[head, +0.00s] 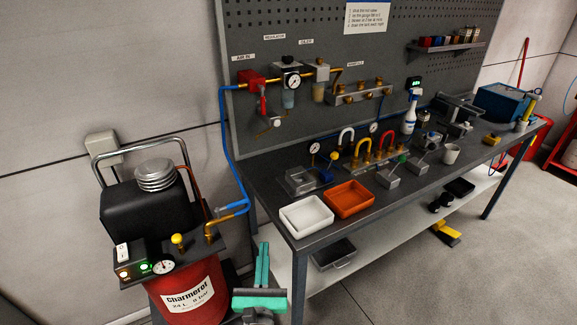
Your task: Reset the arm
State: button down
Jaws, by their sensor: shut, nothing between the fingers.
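My gripper (264,247) shows at the bottom of the head view, left of centre. Its two teal fingers lie close together and point up the picture, away from me. They are shut with nothing held. Most of my arm is outside the view.
The dark workbench (262,212) carries a white tray (306,229), an orange tray (349,211), hose fittings and a spray bottle (409,115). A lower shelf (385,238) holds dark bins. A blue hose (224,140) hangs between tank and bench. Open floor lies at lower right.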

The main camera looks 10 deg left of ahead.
jog(key=s+d+f+m+g, duration=0.1)
jog(key=s+d+f+m, duration=0.2)
jog(key=s+f+m, duration=0.45)
jog(key=s+d+f+m+g, duration=0.2)
jog(key=s+d+f+m, duration=0.2)
jog(key=s+m, duration=0.65)
jog(key=s+d+m+h, duration=0.1)
jog(key=s+d+m, duration=0.1)
jog(key=s+m, duration=0.7)
jog(key=s+d+r+m+g+h, duration=0.1)
jog(key=s+d+m, duration=0.1)
jog(key=s+m, duration=0.8)
jog(key=shift+s+d+r+g, duration=0.2)
jog(key=shift+s+d+g, duration=0.15)
jog(key=shift+s, duration=0.35)
jog(key=shift+w, duration=0.1)
jog(key=shift+d, duration=0.1)
